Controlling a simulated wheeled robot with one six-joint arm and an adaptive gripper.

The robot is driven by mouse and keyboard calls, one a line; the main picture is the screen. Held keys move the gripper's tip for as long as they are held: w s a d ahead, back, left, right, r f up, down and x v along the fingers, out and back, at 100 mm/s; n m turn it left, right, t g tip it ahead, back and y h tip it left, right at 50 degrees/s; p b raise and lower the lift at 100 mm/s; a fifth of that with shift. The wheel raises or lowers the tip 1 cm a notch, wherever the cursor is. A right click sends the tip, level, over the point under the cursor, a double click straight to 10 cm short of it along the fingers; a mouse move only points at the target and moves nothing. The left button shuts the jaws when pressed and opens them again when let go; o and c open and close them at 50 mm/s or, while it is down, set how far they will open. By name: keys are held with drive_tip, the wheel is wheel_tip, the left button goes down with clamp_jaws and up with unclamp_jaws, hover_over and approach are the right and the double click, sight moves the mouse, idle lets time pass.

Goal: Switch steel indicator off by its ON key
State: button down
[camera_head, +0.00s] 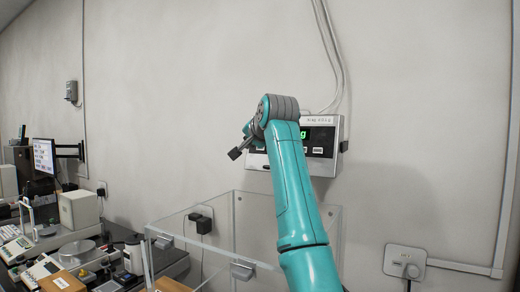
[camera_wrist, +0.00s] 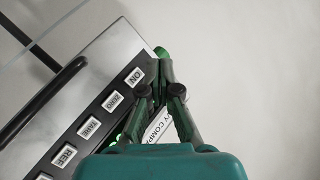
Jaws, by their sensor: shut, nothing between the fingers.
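The steel indicator (camera_head: 333,130) is mounted on the wall, partly hidden behind my arm in the head view. Part of its dark display shows a lit green character (camera_head: 303,134). In the wrist view its steel case (camera_wrist: 108,52) lies tilted, with the ON key (camera_wrist: 135,77) at the upper end of a key row. My gripper (camera_wrist: 163,60) is shut and empty. Its fingertips appear just right of the ON key, near the case's edge; I cannot tell whether they touch it. The fingers and my wrist hide part of the display.
A clear-walled enclosure (camera_head: 220,262) stands below the indicator. Cables (camera_head: 330,55) run up the wall above the indicator. A wall socket (camera_head: 405,261) is at lower right.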

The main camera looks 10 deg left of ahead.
drive_tip(key=shift+w+d+f, duration=0.2)
drive_tip(key=shift+w+d, duration=0.05)
drive_tip(key=shift+w, duration=0.4)
drive_tip(key=shift+w+d+f, duration=0.2)
drive_tip(key=shift+w, duration=0.45)
drive_tip(key=shift+w+d+f, duration=0.2)
drive_tip(key=shift+w+d, duration=0.05)
drive_tip(key=shift+w, duration=0.4)
drive_tip(key=shift+w+d+f, duration=0.2)
drive_tip(key=shift+w+d, duration=0.1)
drive_tip(key=shift+w, duration=0.4)
idle(0.7)
drive_tip(key=shift+s+a, duration=0.1)
drive_tip(key=shift+s, duration=0.05)
drive_tip(key=shift+s+a+r, duration=0.15)
drive_tip(key=shift+s+r, duration=0.05)
drive_tip(key=shift+s, duration=0.35)
drive_tip(key=shift+s, duration=0.1)
drive_tip(key=shift+s+a+r, duration=0.2)
drive_tip(key=shift+s+a, duration=0.1)
drive_tip(key=shift+s, duration=0.45)
drive_tip(key=shift+s+a+r, duration=0.25)
drive_tip(key=shift+s, duration=0.45)
drive_tip(key=shift+s+a+r, duration=0.2)
drive_tip(key=shift+s+a, duration=0.1)
drive_tip(key=shift+s, duration=0.45)
